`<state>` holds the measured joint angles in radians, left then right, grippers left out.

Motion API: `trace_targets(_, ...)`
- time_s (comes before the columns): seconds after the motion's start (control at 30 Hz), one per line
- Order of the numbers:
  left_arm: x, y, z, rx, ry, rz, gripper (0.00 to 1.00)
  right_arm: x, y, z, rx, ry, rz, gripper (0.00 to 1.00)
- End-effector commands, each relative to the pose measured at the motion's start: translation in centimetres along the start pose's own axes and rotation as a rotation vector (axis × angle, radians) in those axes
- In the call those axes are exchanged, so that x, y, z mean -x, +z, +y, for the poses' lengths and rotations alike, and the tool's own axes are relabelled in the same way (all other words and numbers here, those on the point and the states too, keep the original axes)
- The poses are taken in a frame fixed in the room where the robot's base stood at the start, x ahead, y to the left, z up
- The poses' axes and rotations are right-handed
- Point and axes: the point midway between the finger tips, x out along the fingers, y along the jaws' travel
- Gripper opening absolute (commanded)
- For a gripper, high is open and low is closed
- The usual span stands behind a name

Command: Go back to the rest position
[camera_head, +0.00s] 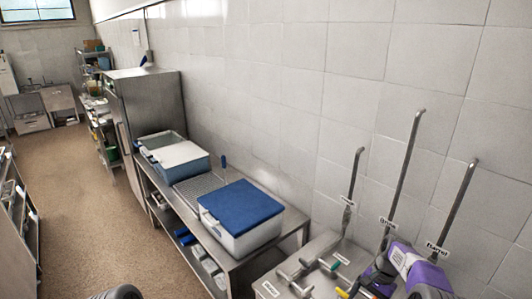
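A white box with a blue top (240,207) stands on a long steel table (210,244). A blue and grey tub (179,161) stands farther back on the same table. A flat metal rack or grid (200,188) lies between them.
At the lower right, a steel counter (318,252) has several tall bent pipes, coloured handles and a purple and dark object (425,275). A steel cabinet (148,104) and shelves (100,125) stand farther back. The brown floor (80,200) on the left is clear.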

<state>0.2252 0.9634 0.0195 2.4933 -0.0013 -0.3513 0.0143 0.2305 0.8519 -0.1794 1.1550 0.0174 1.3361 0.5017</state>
Motion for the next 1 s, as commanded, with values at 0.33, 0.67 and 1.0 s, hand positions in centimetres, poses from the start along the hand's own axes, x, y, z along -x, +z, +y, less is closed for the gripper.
trace_targets(0.33, -0.1, -0.1, 0.0, -0.001, 0.000, 0.002, 0.43, -10.6, 2.3, -1.2, 0.153, -0.037, 0.030, 0.94)
trace_targets(0.67, -0.1, -0.1, 0.0, -0.001, 0.000, 0.003, 0.43, -23.8, 12.0, 0.2, 0.411, -0.108, 0.104, 0.94)
trace_targets(1.0, -0.1, -0.1, 0.0, -0.001, 0.000, 0.002, 0.43, -28.2, 22.7, 4.1, 0.617, -0.173, 0.182, 0.94)
